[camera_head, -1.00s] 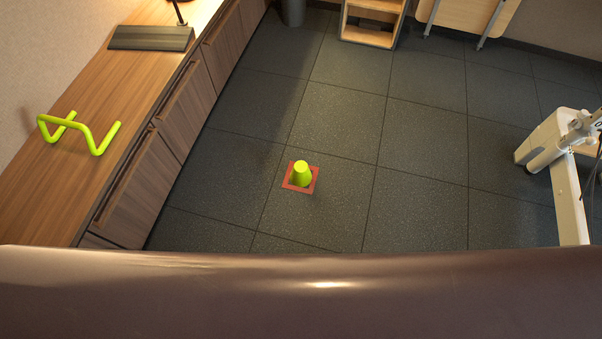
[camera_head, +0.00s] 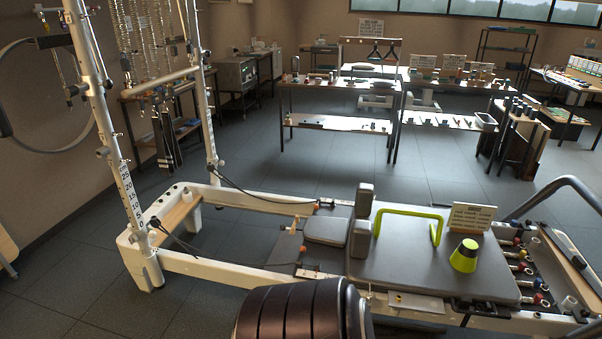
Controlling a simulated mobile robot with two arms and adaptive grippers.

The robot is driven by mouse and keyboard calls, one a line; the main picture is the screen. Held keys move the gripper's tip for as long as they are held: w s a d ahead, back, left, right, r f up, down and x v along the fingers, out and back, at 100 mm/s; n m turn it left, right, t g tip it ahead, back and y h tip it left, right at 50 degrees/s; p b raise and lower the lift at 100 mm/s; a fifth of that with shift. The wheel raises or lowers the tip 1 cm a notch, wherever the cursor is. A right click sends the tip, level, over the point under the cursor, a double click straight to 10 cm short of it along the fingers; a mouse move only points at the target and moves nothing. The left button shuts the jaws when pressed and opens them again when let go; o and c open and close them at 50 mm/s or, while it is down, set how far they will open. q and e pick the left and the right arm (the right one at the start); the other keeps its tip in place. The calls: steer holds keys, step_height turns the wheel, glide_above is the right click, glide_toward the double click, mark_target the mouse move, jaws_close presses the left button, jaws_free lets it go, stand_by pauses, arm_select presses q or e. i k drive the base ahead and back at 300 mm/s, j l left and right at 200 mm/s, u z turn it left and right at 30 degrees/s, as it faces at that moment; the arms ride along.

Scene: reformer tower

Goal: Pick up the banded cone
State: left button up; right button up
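At this size I cannot tell whether the dark part is a band or the cap. A lime-green bent bar (camera_head: 437,232) stands on the same carriage, left of and behind the cone. Neither of my grippers is in view.
The white reformer frame (camera_head: 215,272) and its tower post (camera_head: 127,195) stand between me and the room. A small sign (camera_head: 471,217) stands behind the cone. Colored spring ends (camera_head: 530,272) lie to its right. Tables with items (camera_head: 340,86) stand farther back.

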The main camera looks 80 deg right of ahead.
mark_target(464, 258)
steer(key=z, duration=3.95)
steer(key=i+l, duration=0.65)
steer(key=i+l+u, duration=0.15)
steer(key=i+l, duration=0.45)
steer(key=i, duration=0.3)
